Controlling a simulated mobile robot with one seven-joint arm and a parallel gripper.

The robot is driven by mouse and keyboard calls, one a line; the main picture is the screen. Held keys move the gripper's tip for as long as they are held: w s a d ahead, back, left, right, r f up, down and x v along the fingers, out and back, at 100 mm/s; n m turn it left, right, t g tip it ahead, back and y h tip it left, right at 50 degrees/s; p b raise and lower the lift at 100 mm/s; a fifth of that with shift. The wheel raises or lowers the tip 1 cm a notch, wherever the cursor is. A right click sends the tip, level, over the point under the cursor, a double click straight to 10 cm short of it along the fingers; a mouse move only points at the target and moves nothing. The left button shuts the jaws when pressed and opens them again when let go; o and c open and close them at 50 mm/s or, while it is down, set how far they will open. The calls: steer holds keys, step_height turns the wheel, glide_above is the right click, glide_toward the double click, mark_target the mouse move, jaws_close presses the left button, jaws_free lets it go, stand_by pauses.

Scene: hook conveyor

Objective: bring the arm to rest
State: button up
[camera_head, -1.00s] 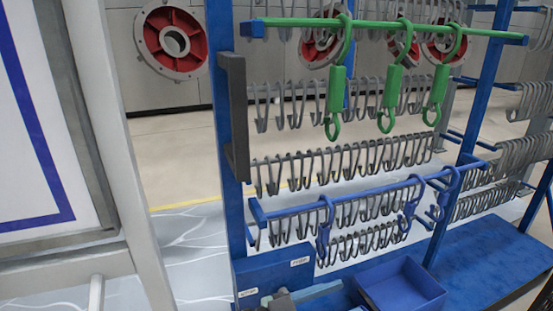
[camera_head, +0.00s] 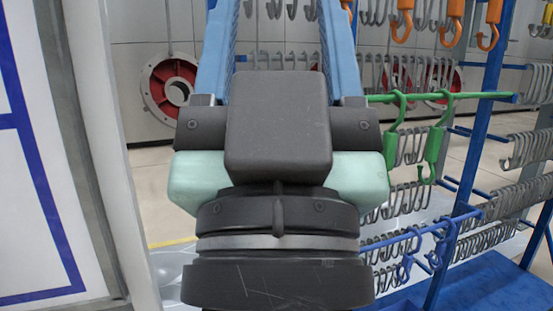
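My gripper (camera_head: 279,12) fills the middle of the head view, seen from behind, with its dark grey body and pale green sides. Its two blue fingers point up and away, well apart, with nothing seen held between them. Their tips run out of the top of the picture. The arm hides part of the hook rack behind it, including the left part of the green rail (camera_head: 468,96).
Green hooks (camera_head: 434,150), orange hooks (camera_head: 453,25) and blue hooks (camera_head: 440,245) hang on the rack at right, beside a blue post (camera_head: 474,110). A white-framed board (camera_head: 40,160) stands at left. Red wheels (camera_head: 172,88) are on the far wall.

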step_height(320, 180, up, 38)
steer(key=p, duration=3.7)
steer(key=shift+p, duration=0.3)
steer(key=shift+s+a, duration=0.1)
steer(key=shift+c, duration=0.4)
